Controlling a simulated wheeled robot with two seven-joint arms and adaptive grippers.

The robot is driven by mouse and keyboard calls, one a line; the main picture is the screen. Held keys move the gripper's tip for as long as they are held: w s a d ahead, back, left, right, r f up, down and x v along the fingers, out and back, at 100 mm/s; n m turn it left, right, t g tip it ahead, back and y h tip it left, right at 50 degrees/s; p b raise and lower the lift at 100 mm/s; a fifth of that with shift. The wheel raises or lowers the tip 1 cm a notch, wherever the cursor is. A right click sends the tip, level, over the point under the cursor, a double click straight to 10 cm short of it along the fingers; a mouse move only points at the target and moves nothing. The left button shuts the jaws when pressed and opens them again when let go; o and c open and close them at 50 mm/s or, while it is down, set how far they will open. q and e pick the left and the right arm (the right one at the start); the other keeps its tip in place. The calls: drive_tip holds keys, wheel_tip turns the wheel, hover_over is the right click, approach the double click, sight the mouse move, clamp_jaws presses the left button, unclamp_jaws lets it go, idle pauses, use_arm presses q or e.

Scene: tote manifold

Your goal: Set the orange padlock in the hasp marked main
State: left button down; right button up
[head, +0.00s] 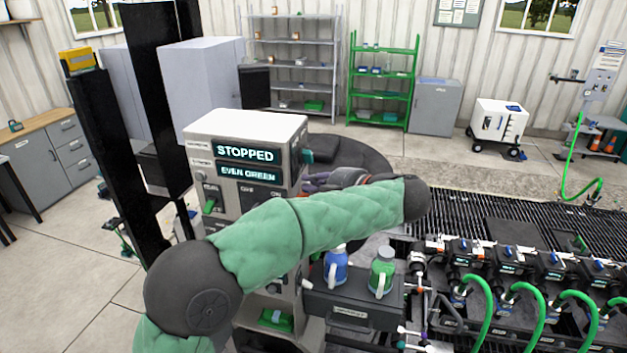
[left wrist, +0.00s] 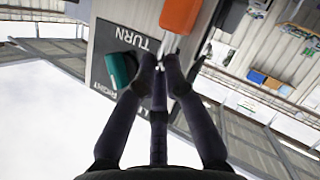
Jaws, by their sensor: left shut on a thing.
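The orange padlock (left wrist: 180,14) shows at the top of the left wrist view, its silver shackle reaching down to my fingertips. My left gripper (left wrist: 160,62) is shut on its shackle, close to a dark panel plate lettered TURN and RIGHT. A teal handle (left wrist: 120,68) on that plate is beside the left fingertip. In the head view my left gripper (head: 314,183) is at the right side of the grey control cabinet (head: 258,126), below its teal handle (head: 307,156). The padlock is hidden there. I cannot make out a hasp marked main. My right gripper is not in view.
The cabinet front shows STOPPED and EVEN GREEN. A blue jug (head: 335,268) and a green jug (head: 382,272) stand on a dark box (head: 352,308) right of the cabinet. A manifold with green hoses (head: 530,292) fills the lower right. Floor at the left is mostly clear.

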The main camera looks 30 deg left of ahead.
use_arm(q)
drive_tip(key=shift+f+b, duration=1)
drive_tip(key=shift+f, duration=1.1)
drive_tip(key=c, duration=1.2)
unclamp_jaws()
drive_tip(key=shift+c, duration=0.2)
drive_tip(key=v, duration=1.2)
drive_tip(key=shift+r, duration=0.1)
